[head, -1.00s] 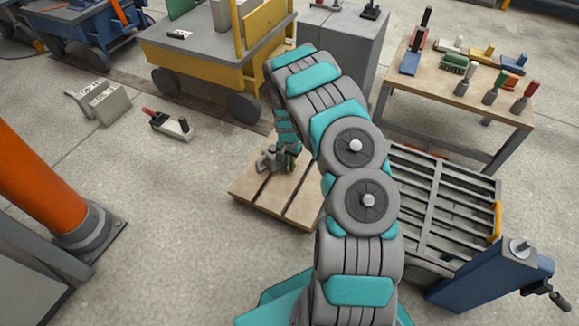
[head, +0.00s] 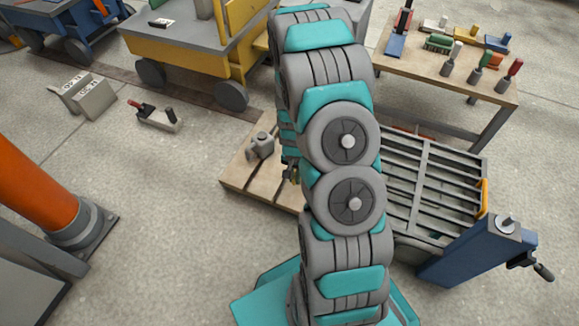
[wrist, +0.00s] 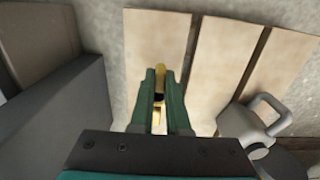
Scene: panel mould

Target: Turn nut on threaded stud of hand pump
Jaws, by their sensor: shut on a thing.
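My gripper (wrist: 160,103) has two green fingers shut on a small brass-coloured piece (wrist: 158,84) in the wrist view. I cannot tell whether this piece is the nut. A grey cast body with a loop handle (head: 260,146), perhaps the hand pump, sits on the wooden pallet (head: 237,180). It also shows at the right of the wrist view (wrist: 268,110), apart from my fingers. No threaded stud can be made out on it. In the head view my arm hides most of my gripper.
A blue pedestal with a crank (head: 470,258) and a slatted metal rack (head: 420,190) stand right. A workbench with tools (head: 425,55) is behind them. A yellow cart (head: 190,50) is at the back, an orange post (head: 35,180) left. Open floor lies left of the pallet.

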